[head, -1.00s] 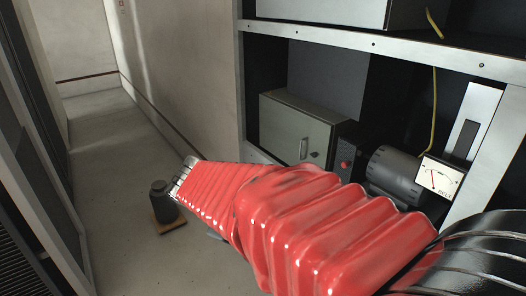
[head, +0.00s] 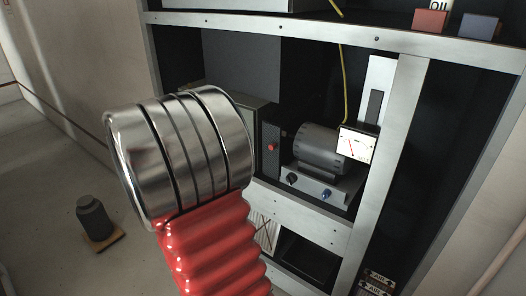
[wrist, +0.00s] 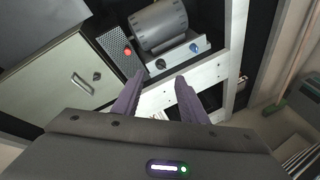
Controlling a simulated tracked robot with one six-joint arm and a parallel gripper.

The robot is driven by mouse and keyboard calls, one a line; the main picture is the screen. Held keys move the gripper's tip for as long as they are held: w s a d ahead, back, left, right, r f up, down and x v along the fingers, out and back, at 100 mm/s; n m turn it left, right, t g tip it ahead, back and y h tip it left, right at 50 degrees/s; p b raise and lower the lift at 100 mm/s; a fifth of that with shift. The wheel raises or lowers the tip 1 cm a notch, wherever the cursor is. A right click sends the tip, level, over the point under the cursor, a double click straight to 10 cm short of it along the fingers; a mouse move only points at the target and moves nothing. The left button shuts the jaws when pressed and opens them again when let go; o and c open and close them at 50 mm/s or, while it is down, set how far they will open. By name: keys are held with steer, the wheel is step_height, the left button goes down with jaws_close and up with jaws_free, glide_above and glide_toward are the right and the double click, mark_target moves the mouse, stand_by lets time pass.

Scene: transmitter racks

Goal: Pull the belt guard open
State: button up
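A narrow dark perforated panel with a red knob, which looks like the belt guard (head: 270,158), stands at the left end of the grey motor (head: 320,150) on the rack shelf. It also shows in the wrist view (wrist: 117,48), upright, with its red knob facing out; I cannot tell whether it is ajar. My gripper (wrist: 159,78) shows in the wrist view with its two purple-grey fingers apart and nothing between them. The fingers point toward the shelf edge below the panel and motor, apart from the knob. In the head view my arm hides the gripper.
A pale cabinet (wrist: 68,75) with a knob stands left of the panel. A dial meter (head: 356,146) and black and blue knobs are by the motor. A yellow cable hangs above. Metal rack rails frame the shelf. A dark weight-like object (head: 94,219) stands on the floor at left.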

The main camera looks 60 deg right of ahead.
mark_target(271, 148)
steer(key=w+d+f+n+h, duration=0.2)
steer(key=d+f+n, duration=0.1)
steer(key=d, duration=0.4)
steer(key=w+d+f+n+t+h, duration=0.1)
steer(key=w+d+f+n+h, duration=0.1)
steer(key=d+f+n, duration=0.2)
steer(key=d, duration=0.3)
steer(key=shift+f+n+h, duration=0.15)
steer(key=shift+n+h, duration=0.25)
steer(key=shift+d, duration=0.15)
steer(key=d, duration=0.4)
steer(key=s+d, duration=0.1)
steer(key=d, duration=0.4)
steer(key=s+d, duration=0.1)
steer(key=d, duration=0.3)
steer(key=shift+s+d, duration=0.1)
steer(key=shift+d, duration=0.15)
steer(key=shift+c, duration=0.5)
jaws_close()
